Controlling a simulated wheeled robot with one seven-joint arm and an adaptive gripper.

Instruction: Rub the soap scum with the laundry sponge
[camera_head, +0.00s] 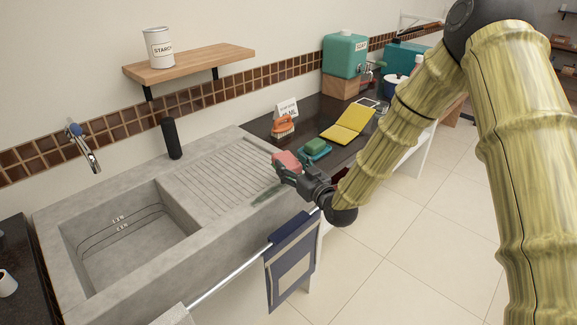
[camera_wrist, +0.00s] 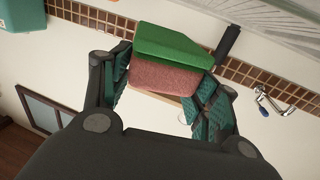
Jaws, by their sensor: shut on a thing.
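My gripper (camera_head: 288,172) is shut on a two-layer sponge (camera_head: 285,160) at the right end of the concrete sink. In the wrist view the sponge (camera_wrist: 168,76) is pink on one layer and green on the other, between the two teal-padded fingers. In the head view mostly its pink side shows. A dull green smear (camera_head: 266,193), likely the soap scum, lies on the sink's front ledge, just left of and below my gripper. The sponge appears held above the ledge; I cannot tell the exact gap.
A green block on a teal dish (camera_head: 318,154), an orange brush (camera_head: 282,126), a sign (camera_head: 287,109) and a yellow cloth (camera_head: 350,124) sit on the dark counter behind. A blue towel (camera_head: 292,258) hangs on the front rail. The ribbed drainboard (camera_head: 215,172) is clear.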

